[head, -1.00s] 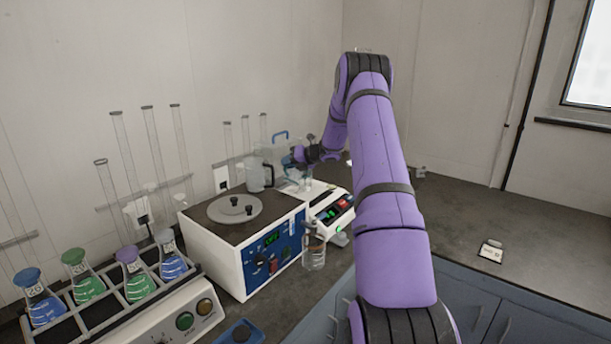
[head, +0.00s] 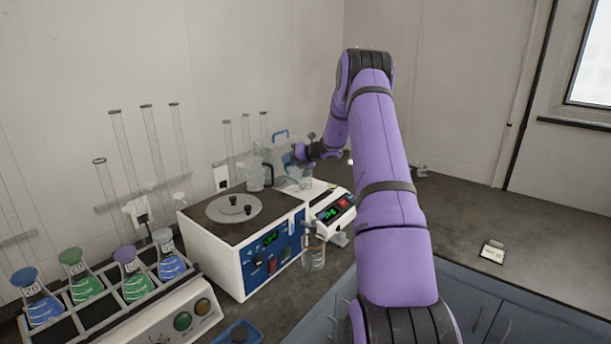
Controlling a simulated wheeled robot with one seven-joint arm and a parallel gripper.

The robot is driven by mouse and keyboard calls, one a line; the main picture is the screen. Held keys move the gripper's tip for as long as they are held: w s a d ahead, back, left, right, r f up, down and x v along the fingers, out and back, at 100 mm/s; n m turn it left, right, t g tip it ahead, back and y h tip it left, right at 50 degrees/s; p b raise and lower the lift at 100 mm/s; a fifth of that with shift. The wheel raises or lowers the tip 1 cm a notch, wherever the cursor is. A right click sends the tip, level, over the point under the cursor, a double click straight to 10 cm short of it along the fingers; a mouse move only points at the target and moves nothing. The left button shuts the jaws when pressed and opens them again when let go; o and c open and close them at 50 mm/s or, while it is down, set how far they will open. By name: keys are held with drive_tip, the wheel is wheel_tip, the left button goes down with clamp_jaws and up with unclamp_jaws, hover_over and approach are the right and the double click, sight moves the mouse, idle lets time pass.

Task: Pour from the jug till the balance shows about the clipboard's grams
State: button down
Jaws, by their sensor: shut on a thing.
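My gripper (head: 299,154) is at the far end of my purple arm, above the back of the balance. It is shut on a clear jug (head: 285,148) whose blue handle shows at the top; my gripper and wrist partly hide it, and its exact tilt is hard to tell. A clear vessel (head: 306,181) stands below, at the back of the balance (head: 343,203). The balance has a lit green display, too small to read. A small card-like thing (head: 492,252), perhaps the clipboard, lies on the counter at right; its writing is unreadable.
A white instrument (head: 240,240) with a round lid stands left of the balance, a clear pitcher (head: 257,174) at its back. Coloured flasks (head: 86,280) fill a rack at left. The right counter is mostly clear.

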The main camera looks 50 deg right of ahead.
drive_tip(key=shift+d+m, duration=0.2)
drive_tip(key=shift+m, duration=0.1)
idle(1.5)
